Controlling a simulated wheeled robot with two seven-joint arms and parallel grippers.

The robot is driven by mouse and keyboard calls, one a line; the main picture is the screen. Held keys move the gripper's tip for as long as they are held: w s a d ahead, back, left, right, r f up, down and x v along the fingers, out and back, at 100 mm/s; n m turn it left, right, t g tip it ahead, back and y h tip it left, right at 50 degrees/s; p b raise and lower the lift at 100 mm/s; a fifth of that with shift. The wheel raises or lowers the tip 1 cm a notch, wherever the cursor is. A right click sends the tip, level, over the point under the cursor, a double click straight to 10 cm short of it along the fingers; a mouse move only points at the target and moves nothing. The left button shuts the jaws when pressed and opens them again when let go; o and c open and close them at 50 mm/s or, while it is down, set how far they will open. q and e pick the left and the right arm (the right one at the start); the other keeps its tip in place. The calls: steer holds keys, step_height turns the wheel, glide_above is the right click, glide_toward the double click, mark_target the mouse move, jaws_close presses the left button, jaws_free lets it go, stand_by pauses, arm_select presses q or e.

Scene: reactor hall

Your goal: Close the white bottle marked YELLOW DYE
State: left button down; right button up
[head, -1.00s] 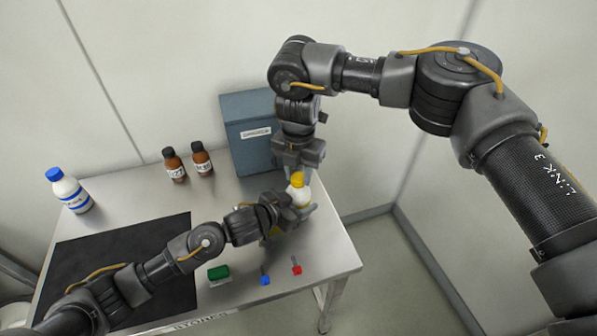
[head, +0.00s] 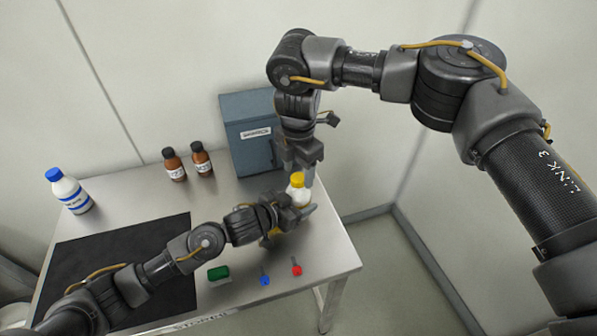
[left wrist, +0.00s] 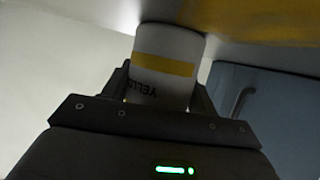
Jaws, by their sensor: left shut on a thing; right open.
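The white bottle marked YELLOW DYE (head: 299,193) stands near the right end of the steel table, with its yellow cap (head: 297,178) at its top. My left gripper (head: 301,213) is shut around the bottle's body. The left wrist view shows the white bottle (left wrist: 160,88) with a yellow band and part of its lettering between the fingers. My right gripper (head: 302,172) is open, pointing down just above and beside the yellow cap. I cannot tell whether its fingers touch the cap. Whether the cap is seated is too small to tell.
A blue-grey cabinet (head: 246,150) stands behind the bottle. Two brown bottles (head: 188,163) and a blue-capped white bottle (head: 70,192) stand farther left. A dark mat (head: 150,235), a green block (head: 218,272) and small blue (head: 265,280) and red (head: 297,269) items lie in front.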

step_height(320, 180, up, 11)
stand_by(0.3)
arm_select(q)
steer(key=shift+c, duration=1.9)
jaws_free()
arm_select(e)
steer(key=shift+f, duration=0.1)
arm_select(q)
steer(key=shift+s+a, duration=0.1)
steer(key=v, duration=0.9)
steer(key=shift+a+r, duration=0.1)
steer(key=shift+s+a+r, duration=0.25)
steer(key=shift+s+a, duration=0.15)
steer(key=shift+s, duration=0.15)
arm_select(e)
steer(key=shift+f, duration=0.1)
arm_select(q)
steer(key=shift+d, duration=0.1)
arm_select(e)
steer(key=shift+d, duration=0.1)
